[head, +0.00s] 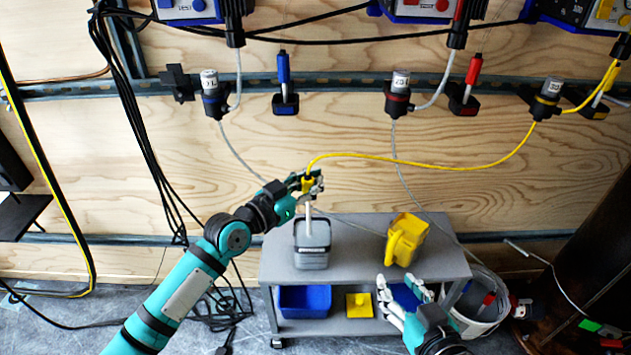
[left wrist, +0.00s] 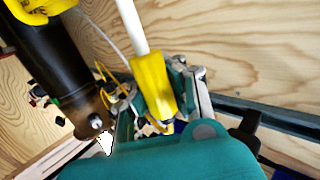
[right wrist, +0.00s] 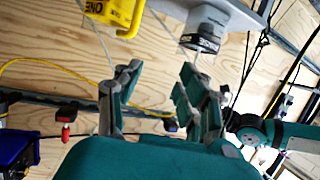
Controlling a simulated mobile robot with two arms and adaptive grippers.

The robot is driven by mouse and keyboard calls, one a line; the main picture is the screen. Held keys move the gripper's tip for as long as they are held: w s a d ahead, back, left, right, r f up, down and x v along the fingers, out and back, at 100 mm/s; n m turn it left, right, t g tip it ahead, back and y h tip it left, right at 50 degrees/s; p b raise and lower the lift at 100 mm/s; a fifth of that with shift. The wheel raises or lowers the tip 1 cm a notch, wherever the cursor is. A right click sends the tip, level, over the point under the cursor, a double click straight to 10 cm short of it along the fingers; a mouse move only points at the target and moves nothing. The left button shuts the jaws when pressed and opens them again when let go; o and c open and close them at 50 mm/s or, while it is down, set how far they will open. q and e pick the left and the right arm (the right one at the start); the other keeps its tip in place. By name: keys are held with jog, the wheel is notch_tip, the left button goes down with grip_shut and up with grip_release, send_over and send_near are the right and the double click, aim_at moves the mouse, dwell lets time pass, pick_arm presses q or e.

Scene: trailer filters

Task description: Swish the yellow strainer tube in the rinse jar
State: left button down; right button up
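The yellow strainer tube has a yellow grip (head: 307,184) and a white tube below it (head: 308,212); both also show in the left wrist view, the yellow grip (left wrist: 152,84) and the white tube (left wrist: 131,25). My left gripper (head: 312,182) is shut on the yellow grip, with the white tube pointing down at the rinse jar (head: 312,256). The jar is a grey square container on the cart. The tube's lower end overlaps the jar's mouth; I cannot tell how deep it sits. My right gripper (head: 403,299) is open and empty in front of the cart.
A yellow jug (head: 405,240) stands on the grey cart (head: 350,262) right of the jar. Blue bins (head: 304,300) and a yellow box (head: 359,305) sit on its lower shelf. A white bucket (head: 484,308) stands at right. A yellow hose (head: 430,165) runs from the tube to the wall.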

jog(key=shift+s+d+f+g+h+p, duration=0.9)
jog(key=shift+s+d+f+g+p, duration=0.55)
jog(key=shift+s+f+g, duration=2)
pick_arm(q)
jog(key=shift+d+f+b, duration=0.15)
jog(key=shift+d+b, duration=0.2)
jog(key=shift+b, duration=1)
pick_arm(e)
jog(key=w+a+r+t+y, duration=0.1)
jog(key=w+a+r+t, duration=0.2)
jog(key=w+r+t, duration=0.4)
jog(key=shift+y, duration=0.4)
